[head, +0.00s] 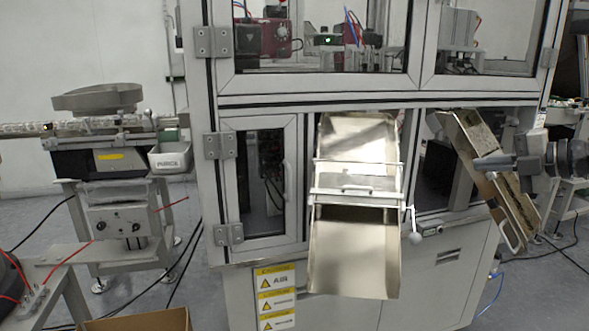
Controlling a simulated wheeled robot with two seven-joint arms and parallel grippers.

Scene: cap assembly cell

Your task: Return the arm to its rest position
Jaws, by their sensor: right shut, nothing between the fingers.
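My right gripper (493,161) comes in from the right edge and points left. It is shut and holds nothing. It is in front of the tilted metal chute (490,165) on the right side of the machine and hides part of it. I cannot tell whether it touches the chute. My left gripper is not in view.
A large grey machine cabinet (240,255) fills the middle, with a steel chute (355,255) sloping out of its front. A bowl feeder (98,98) stands on a bench at left. A cardboard box (140,320) sits at the bottom left. Cables cross the floor.

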